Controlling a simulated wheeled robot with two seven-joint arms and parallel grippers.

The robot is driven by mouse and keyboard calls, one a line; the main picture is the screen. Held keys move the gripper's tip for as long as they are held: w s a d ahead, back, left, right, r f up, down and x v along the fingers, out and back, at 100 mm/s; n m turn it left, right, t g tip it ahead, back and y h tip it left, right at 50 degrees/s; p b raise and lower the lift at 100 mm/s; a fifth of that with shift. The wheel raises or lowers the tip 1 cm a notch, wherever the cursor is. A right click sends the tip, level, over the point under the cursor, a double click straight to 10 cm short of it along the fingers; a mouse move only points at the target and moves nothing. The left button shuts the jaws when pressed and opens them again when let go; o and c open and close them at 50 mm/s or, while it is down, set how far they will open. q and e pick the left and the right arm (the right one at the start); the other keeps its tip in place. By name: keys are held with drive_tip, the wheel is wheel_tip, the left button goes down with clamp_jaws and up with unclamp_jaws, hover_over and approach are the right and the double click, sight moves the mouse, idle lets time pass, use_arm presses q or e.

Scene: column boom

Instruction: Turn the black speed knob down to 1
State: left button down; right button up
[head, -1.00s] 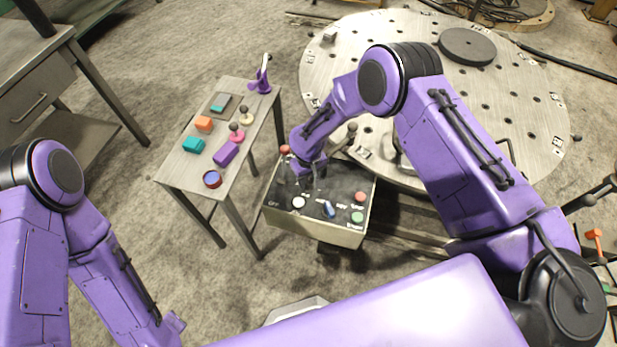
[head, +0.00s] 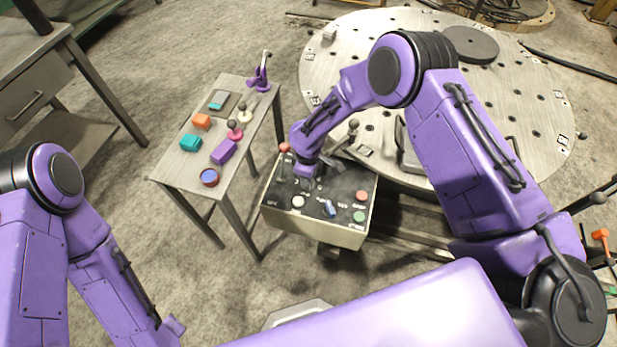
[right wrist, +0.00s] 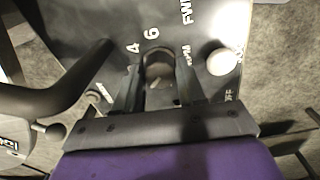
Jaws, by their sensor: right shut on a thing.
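The black speed knob (right wrist: 158,58) sits on the dark face of the control box (head: 325,232). My right gripper (right wrist: 158,70) is shut on the knob; in the head view the gripper (head: 307,179) is over the upper middle of the panel and hides the knob there. I cannot read clearly which number the knob points to. My left arm (head: 115,275) is low at the left, and its gripper is out of view.
A white button (right wrist: 222,62) is right of the knob. The panel also has a blue selector (head: 329,208), red (head: 361,196) and green (head: 359,216) buttons and a red-topped lever (head: 284,148). A small table (head: 180,172) with loose parts stands left; a round perforated table (head: 330,75) lies behind.

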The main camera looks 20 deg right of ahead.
drive_tip(key=n, duration=0.4)
drive_tip(key=shift+n+b, duration=0.3)
drive_tip(key=shift+b, duration=0.1)
drive_tip(key=shift+n+b, duration=0.35)
drive_tip(key=shift+n, duration=2.25)
drive_tip(key=o, duration=1.1)
drive_tip(key=shift+c, duration=0.2)
wheel_tip(320, 180, up, 11)
drive_tip(key=b, duration=0.1)
drive_tip(key=shift+f, duration=0.2)
